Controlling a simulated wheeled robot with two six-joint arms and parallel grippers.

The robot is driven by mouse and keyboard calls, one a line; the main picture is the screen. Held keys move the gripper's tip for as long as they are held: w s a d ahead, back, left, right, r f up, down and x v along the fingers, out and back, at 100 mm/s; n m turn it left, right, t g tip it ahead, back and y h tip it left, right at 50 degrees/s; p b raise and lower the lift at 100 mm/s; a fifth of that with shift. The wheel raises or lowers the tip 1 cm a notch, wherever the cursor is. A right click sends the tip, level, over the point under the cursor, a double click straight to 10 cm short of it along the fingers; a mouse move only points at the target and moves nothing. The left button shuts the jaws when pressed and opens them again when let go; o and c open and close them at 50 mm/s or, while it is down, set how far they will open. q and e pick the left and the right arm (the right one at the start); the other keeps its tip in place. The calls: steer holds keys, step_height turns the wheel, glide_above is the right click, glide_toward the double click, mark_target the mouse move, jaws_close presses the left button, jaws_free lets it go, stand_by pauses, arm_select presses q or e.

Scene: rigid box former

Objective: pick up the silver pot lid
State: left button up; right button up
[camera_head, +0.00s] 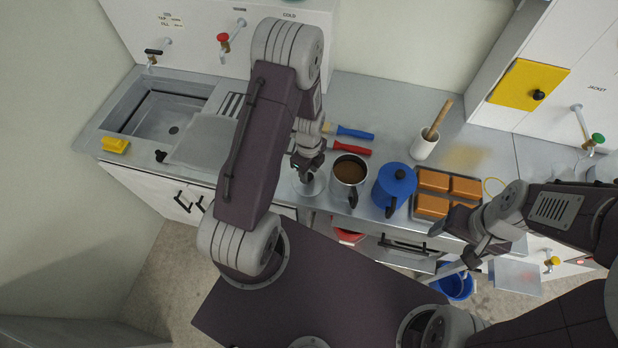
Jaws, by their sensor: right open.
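The silver pot lid (311,188) is a round, pale metal disc near the front edge of the counter, left of the steel pot. My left gripper (305,174) points down right over it and hides its middle. I cannot tell whether its fingers are closed on the lid's knob. My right gripper (436,254) is open and empty, in front of the counter at the lower right, well away from the lid.
A steel pot (349,171) of brown liquid stands close right of the lid, then a blue pot (394,187) and a tray (430,206) of orange-brown blocks. Blue-handled (355,133) and red-handled (352,148) tools lie behind. A sink (160,112) is at left.

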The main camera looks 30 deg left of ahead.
arm_select(q)
steer(key=shift+s+f, duration=0.15)
steer(key=shift+f, duration=0.95)
steer(key=shift+w+d+f, duration=0.1)
steer(key=shift+w+f, duration=0.05)
steer(key=shift+w, duration=0.15)
steer(key=c, duration=0.7)
steer(key=shift+s, duration=0.15)
jaws_close()
